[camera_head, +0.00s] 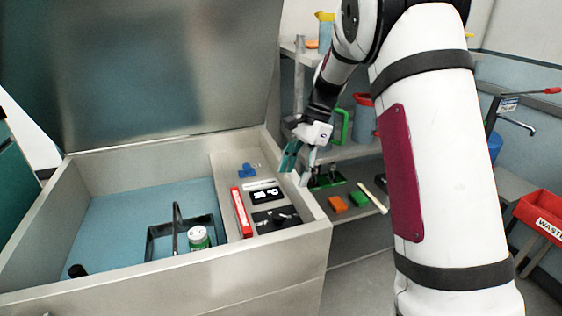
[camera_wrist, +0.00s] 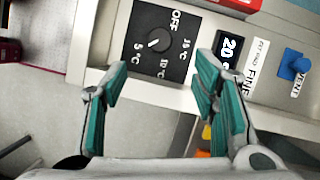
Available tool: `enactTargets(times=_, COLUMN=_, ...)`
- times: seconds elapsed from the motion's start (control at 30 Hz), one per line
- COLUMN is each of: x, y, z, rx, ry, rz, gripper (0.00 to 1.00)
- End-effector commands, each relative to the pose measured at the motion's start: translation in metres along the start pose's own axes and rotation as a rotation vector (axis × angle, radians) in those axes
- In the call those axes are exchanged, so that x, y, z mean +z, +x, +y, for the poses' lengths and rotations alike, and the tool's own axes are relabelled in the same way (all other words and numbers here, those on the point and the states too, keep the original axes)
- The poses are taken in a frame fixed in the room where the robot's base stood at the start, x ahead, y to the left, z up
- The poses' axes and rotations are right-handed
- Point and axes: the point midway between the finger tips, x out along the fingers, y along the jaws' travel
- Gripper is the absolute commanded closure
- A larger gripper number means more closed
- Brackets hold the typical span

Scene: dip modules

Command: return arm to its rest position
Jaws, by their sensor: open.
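My arm (camera_head: 430,140) comes in from the right of the head view. Beyond the fingertips is a black dial (camera_wrist: 158,42) marked OFF and in degrees. A small display (camera_wrist: 229,47) reading 20 sits right of the dial, and a blue vent knob (camera_wrist: 294,64) is farther right.
The chest's tall lid (camera_head: 160,70) stands raised. A basket (camera_head: 160,241) and a green-white jar (camera_head: 198,237) are inside. Shelving (camera_head: 350,150) behind my gripper holds an orange block (camera_head: 337,204) and a green block (camera_head: 358,198). A red waste bin (camera_head: 541,215) stands right.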

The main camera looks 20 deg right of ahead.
Motion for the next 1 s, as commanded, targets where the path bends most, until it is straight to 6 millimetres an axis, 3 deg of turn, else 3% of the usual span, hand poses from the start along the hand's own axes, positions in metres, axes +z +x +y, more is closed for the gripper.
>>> enactTargets(times=0.17, x=0.003, y=-0.003, z=0.002, rx=-0.003, ry=-0.011, rz=0.003, gripper=0.46)
enactTargets(times=0.37, x=0.035, y=-0.034, z=0.030, rx=-0.030, ry=-0.149, rz=0.047, gripper=0.46)
enactTargets(times=0.5, x=0.069, y=-0.060, z=0.066, rx=-0.051, ry=-0.314, rz=0.105, gripper=0.46)
enactTargets(times=0.7, x=0.109, y=-0.085, z=0.122, rx=-0.066, ry=-0.555, rz=0.202, gripper=0.46)
enactTargets(times=1.0, x=0.151, y=-0.096, z=0.212, rx=-0.058, ry=-0.917, rz=0.377, gripper=0.46)
